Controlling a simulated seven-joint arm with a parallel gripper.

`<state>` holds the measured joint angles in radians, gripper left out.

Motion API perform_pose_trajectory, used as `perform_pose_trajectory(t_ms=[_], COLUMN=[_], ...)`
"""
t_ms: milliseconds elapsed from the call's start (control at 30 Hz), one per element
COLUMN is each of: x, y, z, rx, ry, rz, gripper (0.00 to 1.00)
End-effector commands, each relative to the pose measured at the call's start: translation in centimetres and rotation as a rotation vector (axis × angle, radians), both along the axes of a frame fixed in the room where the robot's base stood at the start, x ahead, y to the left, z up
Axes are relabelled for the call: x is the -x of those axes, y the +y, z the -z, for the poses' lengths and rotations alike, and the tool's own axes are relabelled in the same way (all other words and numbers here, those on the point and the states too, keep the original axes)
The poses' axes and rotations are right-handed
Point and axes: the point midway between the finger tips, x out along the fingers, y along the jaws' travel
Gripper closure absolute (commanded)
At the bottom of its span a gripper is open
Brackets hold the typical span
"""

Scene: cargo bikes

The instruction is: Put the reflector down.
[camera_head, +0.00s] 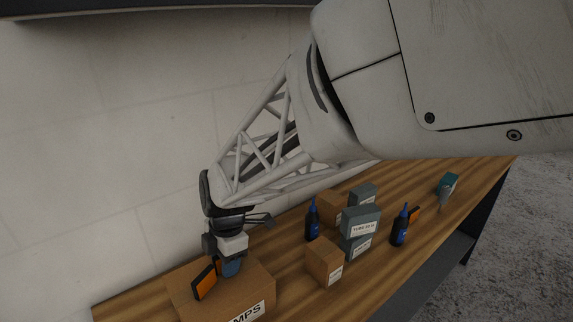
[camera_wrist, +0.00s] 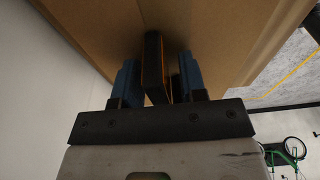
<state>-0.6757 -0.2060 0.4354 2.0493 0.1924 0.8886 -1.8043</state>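The reflector (camera_head: 205,282) is an orange plate in a black frame. It stands tilted at the top of the cardboard lamps box (camera_head: 255,282) in the head view. In the wrist view the reflector (camera_wrist: 153,68) shows edge-on between the two blue fingers of my gripper (camera_wrist: 158,80), close to the left finger. A gap shows between it and the right finger, with a dark piece there that I cannot make out. My gripper (camera_head: 228,268) points down at the box in the head view, and its far finger is partly hidden. The reflector's contact with the box is unclear.
Right of the lamps box are a small cardboard box (camera_head: 324,262), stacked grey boxes (camera_head: 360,221), and two dark blue bottles (camera_head: 312,219) (camera_head: 400,226). A teal item (camera_head: 448,184) stands farther right. The wooden bench (camera_head: 425,247) has bare surface along its front edge.

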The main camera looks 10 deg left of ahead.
Motion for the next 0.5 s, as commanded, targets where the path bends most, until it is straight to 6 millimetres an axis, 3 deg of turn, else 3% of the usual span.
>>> perform_pose_trajectory(t_ms=[267, 500], x=[0.0, -0.2], y=[0.0, -0.1], z=[-0.2, -1.9], rx=[0.0, -0.001], ry=[0.0, -0.001], rz=[0.0, 0.0], gripper=[0.61, 0.61])
